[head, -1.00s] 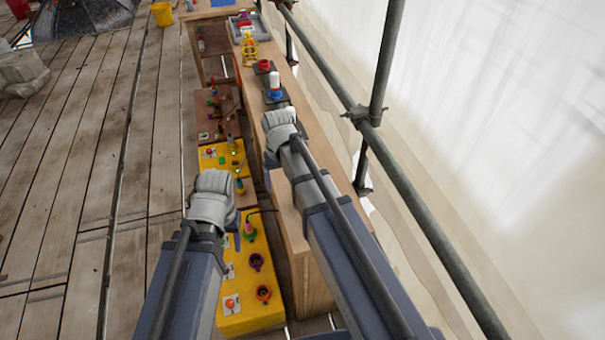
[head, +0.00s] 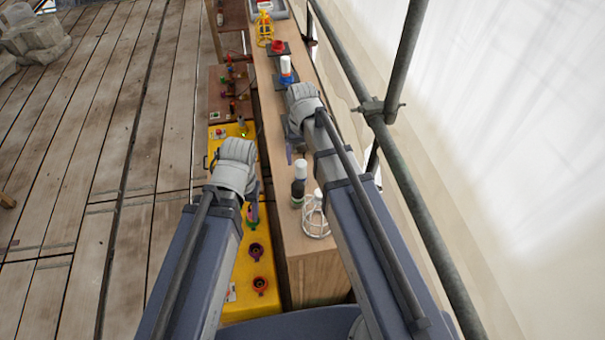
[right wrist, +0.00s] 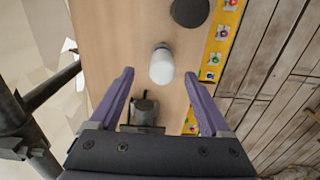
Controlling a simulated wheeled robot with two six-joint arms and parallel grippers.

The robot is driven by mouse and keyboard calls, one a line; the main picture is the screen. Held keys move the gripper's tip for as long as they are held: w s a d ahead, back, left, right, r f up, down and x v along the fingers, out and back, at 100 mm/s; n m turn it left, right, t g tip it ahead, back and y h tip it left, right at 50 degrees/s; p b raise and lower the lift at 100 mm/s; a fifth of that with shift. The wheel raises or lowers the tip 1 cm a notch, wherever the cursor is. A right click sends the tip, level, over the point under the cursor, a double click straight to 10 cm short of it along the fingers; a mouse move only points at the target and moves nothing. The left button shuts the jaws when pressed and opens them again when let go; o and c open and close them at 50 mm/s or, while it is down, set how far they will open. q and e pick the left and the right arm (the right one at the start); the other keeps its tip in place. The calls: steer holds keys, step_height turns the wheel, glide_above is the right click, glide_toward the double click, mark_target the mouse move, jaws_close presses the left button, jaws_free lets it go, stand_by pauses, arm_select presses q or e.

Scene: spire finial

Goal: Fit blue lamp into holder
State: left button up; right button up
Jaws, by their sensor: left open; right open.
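A white-topped lamp with a blue lower part (head: 286,68) stands upright on a dark and blue base on the bench, just beyond my right gripper (head: 289,152) in the head view. My right gripper is open, pointing down over the bench. In the right wrist view, a white rounded object (right wrist: 161,67) lies between its spread purple fingers, apart from both; I cannot tell which object it is. A dark square block (right wrist: 143,112) sits below it there. My left gripper (head: 253,195) is open over the yellow panel, its fingers partly hidden.
On the bench (head: 310,265) stand a black bottle with white top (head: 299,185), a white wire cage (head: 315,217), a red piece on a dark base (head: 277,46) and a yellow cage (head: 264,30). The yellow panel (head: 240,300) holds several coloured sockets. Scaffold poles (head: 430,200) run along the right.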

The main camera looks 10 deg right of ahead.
mark_target(301, 171)
step_height(301, 171, down, 2)
steer(key=shift+f+b, duration=0.1)
steer(key=shift+b, duration=0.65)
steer(key=f+b, duration=0.5)
steer(key=shift+w+a+f+b, duration=0.15)
steer(key=shift+a+f+b, duration=0.05)
steer(key=shift+b, duration=0.1)
steer(key=shift+r, duration=0.1)
steer(key=shift+c, duration=0.2)
jaws_close()
